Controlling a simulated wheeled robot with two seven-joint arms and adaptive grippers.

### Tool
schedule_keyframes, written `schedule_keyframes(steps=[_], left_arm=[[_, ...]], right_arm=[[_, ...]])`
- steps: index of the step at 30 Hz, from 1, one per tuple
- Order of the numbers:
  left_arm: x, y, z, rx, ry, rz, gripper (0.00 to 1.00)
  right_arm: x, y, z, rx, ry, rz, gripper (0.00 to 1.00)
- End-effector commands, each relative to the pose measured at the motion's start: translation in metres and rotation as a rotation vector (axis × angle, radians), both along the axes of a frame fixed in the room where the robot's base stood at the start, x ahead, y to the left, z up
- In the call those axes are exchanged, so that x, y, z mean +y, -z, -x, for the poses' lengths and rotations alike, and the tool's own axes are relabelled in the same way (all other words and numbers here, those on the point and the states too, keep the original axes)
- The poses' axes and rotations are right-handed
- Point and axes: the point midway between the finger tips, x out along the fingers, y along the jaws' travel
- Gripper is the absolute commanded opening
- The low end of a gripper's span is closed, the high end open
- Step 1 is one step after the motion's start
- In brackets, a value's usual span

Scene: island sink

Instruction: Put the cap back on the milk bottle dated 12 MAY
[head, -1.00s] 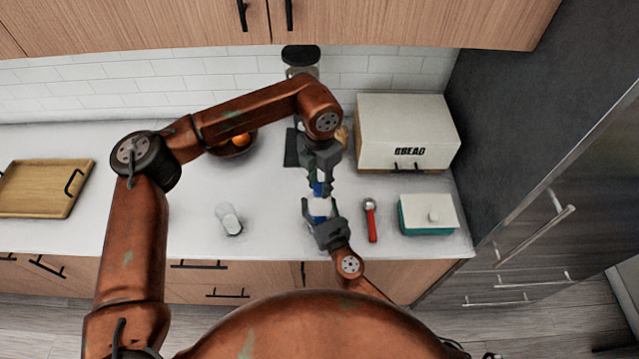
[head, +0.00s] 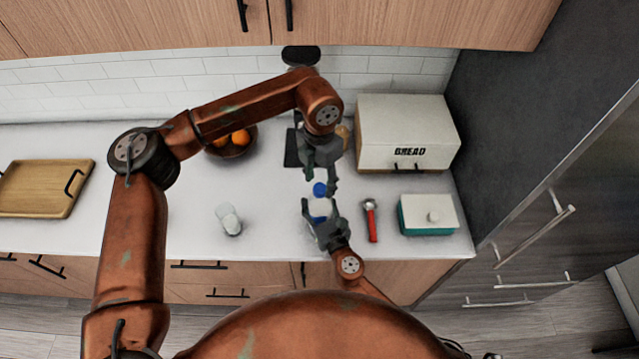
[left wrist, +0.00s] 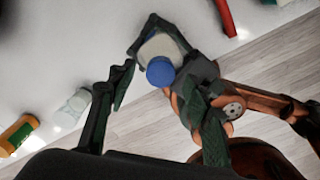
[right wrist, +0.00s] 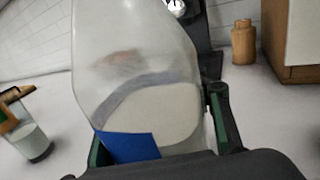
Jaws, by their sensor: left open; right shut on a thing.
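The milk bottle (head: 320,208) stands upright at the counter's front, with milk inside in the right wrist view (right wrist: 150,105). A blue patch (right wrist: 132,146) shows low on it there; I cannot read a date. The blue cap (head: 320,189) sits on top of the bottle and covers its mouth in the left wrist view (left wrist: 160,71); how firmly it is seated I cannot tell. My left gripper (head: 322,182) is open just above the cap, its fingers apart from it (left wrist: 160,92). My right gripper (head: 322,222) is shut around the bottle's body.
A glass of milk (head: 229,218) stands left of the bottle. A red-handled tool (head: 371,220) and a teal-and-white butter dish (head: 428,218) are to the right. The bread box (head: 405,130) and fruit bowl (head: 232,145) stand behind. A wooden tray (head: 45,188) lies far left.

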Motion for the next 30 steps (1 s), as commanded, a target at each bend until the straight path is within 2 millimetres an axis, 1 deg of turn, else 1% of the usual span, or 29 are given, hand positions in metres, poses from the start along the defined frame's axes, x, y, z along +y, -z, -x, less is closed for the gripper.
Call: schedule_keyframes(steps=[1, 6, 12, 15, 18, 27, 28, 30], left_arm=[[0.000, -0.011, -0.001, -0.004, 0.000, 0.001, 0.46], [0.000, -0.048, -0.001, -0.004, -0.001, 0.001, 0.46], [0.000, -0.084, -0.001, -0.003, -0.001, 0.001, 0.46], [0.000, -0.095, -0.001, -0.003, -0.002, 0.001, 0.46], [0.000, -0.101, -0.001, -0.002, -0.001, 0.001, 0.46], [0.000, -0.103, 0.000, -0.001, 0.000, 0.001, 0.46], [0.000, -0.103, 0.000, -0.001, 0.000, 0.001, 0.46], [0.000, -0.103, 0.000, -0.001, 0.000, 0.001, 0.46]], right_arm=[[0.000, 0.002, 0.000, 0.001, 0.000, 0.002, 0.00], [0.000, 0.002, 0.000, 0.001, 0.000, 0.002, 0.00], [0.000, 0.001, 0.000, 0.001, 0.000, 0.002, 0.00], [0.000, 0.002, 0.000, 0.001, 0.000, 0.002, 0.00], [0.000, 0.001, 0.000, 0.001, 0.000, 0.002, 0.00], [0.000, 0.001, 0.000, 0.001, 0.000, 0.002, 0.00], [0.000, 0.001, 0.000, 0.001, 0.000, 0.002, 0.30], [0.000, 0.001, 0.000, 0.001, 0.000, 0.002, 0.35]])
